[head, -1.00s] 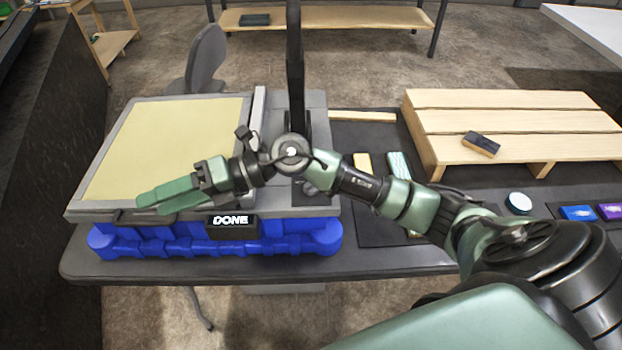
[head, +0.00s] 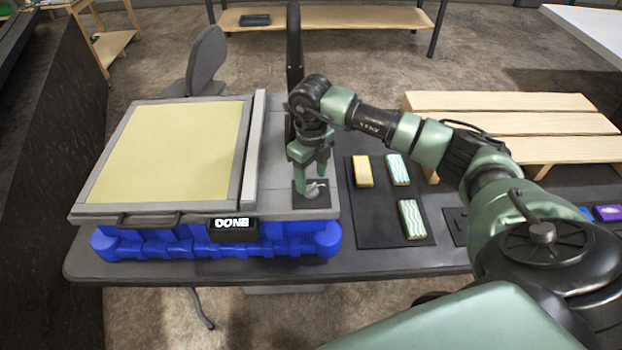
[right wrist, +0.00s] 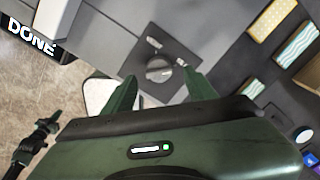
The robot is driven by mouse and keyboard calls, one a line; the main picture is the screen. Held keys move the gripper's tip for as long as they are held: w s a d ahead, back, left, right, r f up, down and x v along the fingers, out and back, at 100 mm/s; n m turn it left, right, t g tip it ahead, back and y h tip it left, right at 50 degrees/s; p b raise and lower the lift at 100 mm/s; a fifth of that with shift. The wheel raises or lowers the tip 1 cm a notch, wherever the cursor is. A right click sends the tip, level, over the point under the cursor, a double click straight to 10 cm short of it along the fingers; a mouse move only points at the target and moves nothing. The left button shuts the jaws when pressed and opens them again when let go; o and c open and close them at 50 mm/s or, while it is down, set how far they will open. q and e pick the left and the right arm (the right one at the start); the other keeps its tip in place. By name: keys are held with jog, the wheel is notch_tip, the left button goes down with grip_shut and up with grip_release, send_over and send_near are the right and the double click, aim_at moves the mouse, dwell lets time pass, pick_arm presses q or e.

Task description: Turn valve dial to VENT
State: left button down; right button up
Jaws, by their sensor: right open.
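The valve dial (head: 312,189) is a grey round knob on a dark square plate at the right front of the grey console (head: 277,190). In the right wrist view the dial (right wrist: 158,70) shows a raised bar across its face; its small plate marks are not legible. My right gripper (head: 311,168) points down over the dial. Its open fingers (right wrist: 157,84) appear either side of the dial in the wrist view; contact cannot be told. A lit DONE display (head: 233,224) is on the console's front. My left gripper is not clearly seen.
A dark mat (head: 376,222) with several patterned blocks lies right of the console. A slatted wooden stand (head: 510,125) is farther right. A tall dark post (head: 294,60) rises behind the dial. A blue base (head: 285,240) supports the console.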

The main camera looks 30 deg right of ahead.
aim_at(311, 186)
jog(key=shift+f+p, duration=0.3)
jog(key=shift+f, duration=1.1)
grip_shut()
jog(key=shift+f+n+b, duration=0.1)
jog(key=shift+n+b, duration=0.4)
jog(key=shift+b, duration=0.25)
jog(key=n+b, duration=0.7)
jog(key=b, duration=0.1)
jog(key=shift+n, duration=0.3)
jog(key=n+b, duration=0.3)
jog(key=n, duration=0.1)
jog(key=shift+n+b, duration=0.3)
jog(key=shift+b, duration=0.05)
jog(key=n+b, duration=0.2)
jog(key=n, duration=0.2)
jog(key=shift+n+b, duration=0.35)
jog(key=shift+n, duration=0.05)
jog(key=shift+r, duration=0.2)
